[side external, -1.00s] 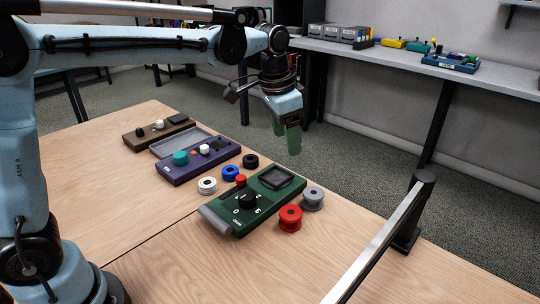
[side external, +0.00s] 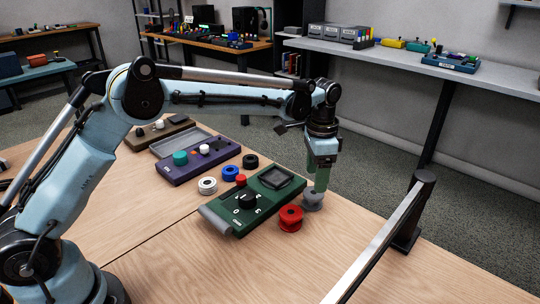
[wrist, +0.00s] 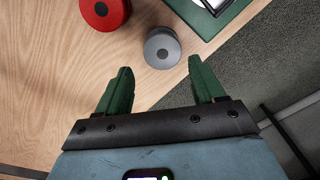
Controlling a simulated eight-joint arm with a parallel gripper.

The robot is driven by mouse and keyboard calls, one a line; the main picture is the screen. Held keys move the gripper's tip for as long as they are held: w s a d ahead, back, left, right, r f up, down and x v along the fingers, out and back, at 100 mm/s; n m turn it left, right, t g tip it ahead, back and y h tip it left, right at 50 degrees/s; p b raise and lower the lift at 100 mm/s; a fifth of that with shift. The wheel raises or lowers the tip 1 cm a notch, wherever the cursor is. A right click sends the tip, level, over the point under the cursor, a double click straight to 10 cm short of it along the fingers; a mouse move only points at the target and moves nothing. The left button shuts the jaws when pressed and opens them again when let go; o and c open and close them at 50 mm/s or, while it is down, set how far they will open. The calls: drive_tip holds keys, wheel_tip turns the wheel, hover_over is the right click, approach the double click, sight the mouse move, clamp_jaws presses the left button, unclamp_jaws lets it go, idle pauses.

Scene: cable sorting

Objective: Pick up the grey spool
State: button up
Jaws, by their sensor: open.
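The grey spool (side external: 314,203) stands upright on the table, right of the green control box and behind the red spool. In the side view my gripper (side external: 317,184) points down over it, its green fingers at the spool and partly covering it. In the wrist view the grey spool (wrist: 162,48) lies ahead of the fingertips and near the table edge. There my gripper (wrist: 162,80) is open with nothing between its fingers. The side view does not show clearly whether a finger touches the spool.
The red spool (side external: 290,218) stands close beside the grey one. The green control box (side external: 256,198) is to its left. White (side external: 207,185), blue (side external: 230,173) and black (side external: 250,161) spools stand farther left. A metal rail (side external: 378,246) rises at the right. The table front is clear.

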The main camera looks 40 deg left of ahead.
sight(313, 192)
drive_tip(key=shift+w+a+f, duration=0.1)
drive_tip(key=shift+f, duration=1.6)
drive_tip(key=shift+a+f, duration=0.1)
drive_tip(key=shift+f, duration=1.6)
drive_tip(key=shift+c, duration=0.3)
drive_tip(key=c, duration=0.7)
